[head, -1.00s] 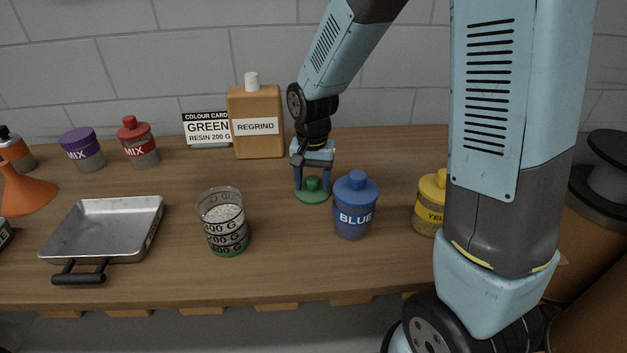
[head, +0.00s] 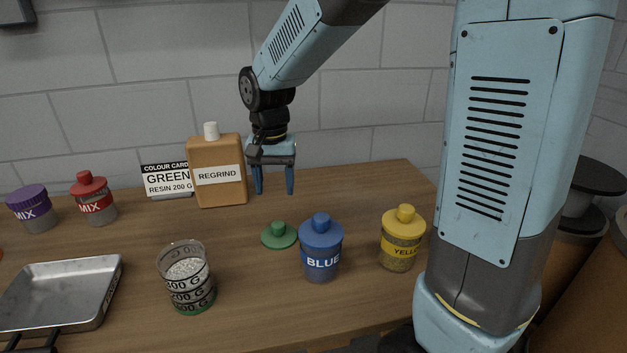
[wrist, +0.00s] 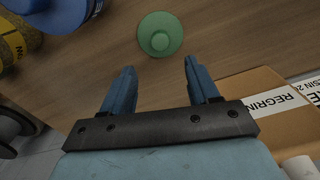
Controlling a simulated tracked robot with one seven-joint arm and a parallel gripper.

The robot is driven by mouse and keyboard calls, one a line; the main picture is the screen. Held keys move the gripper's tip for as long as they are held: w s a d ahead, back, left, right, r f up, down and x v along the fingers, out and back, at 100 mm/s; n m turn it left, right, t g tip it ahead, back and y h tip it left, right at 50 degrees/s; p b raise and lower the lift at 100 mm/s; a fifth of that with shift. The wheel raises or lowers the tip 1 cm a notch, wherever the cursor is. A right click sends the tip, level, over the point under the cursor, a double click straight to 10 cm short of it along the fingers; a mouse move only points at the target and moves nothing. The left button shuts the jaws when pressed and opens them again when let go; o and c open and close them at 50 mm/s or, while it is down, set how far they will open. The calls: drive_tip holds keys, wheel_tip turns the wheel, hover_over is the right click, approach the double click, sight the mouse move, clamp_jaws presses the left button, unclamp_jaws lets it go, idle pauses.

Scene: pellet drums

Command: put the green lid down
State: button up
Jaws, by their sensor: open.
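The green lid (head: 279,235) lies flat on the wooden bench, knob up, just left of and behind the blue drum (head: 321,252). It also shows in the wrist view (wrist: 160,34), beyond my fingertips and apart from them. My gripper (head: 273,190) is open and empty, raised above the bench behind the lid. In the wrist view my gripper (wrist: 158,78) has its two fingers wide apart with only bare wood between them.
The orange regrind bottle (head: 218,190) stands left of my gripper, with the colour card (head: 167,180) beside it. A clear measuring cup (head: 187,280) with pellets, a metal tray (head: 110,290), a yellow drum (head: 402,240) and red (head: 94,200) and purple (head: 33,210) mix drums stand around.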

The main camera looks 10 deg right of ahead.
drive_tip(key=s+d+r+n+t, duration=0.1)
drive_tip(key=s+d+r+t, duration=0.1)
drive_tip(key=s+d+r, duration=0.3)
drive_tip(key=s+d+r+n+t, duration=0.2)
drive_tip(key=s+d+r, duration=0.4)
drive_tip(key=s+d, duration=0.5)
drive_tip(key=shift+s+d+t, duration=0.2)
drive_tip(key=shift+s+t, duration=0.3)
drive_tip(key=shift+t, duration=0.3)
drive_tip(key=shift+r, duration=0.1)
idle(0.5)
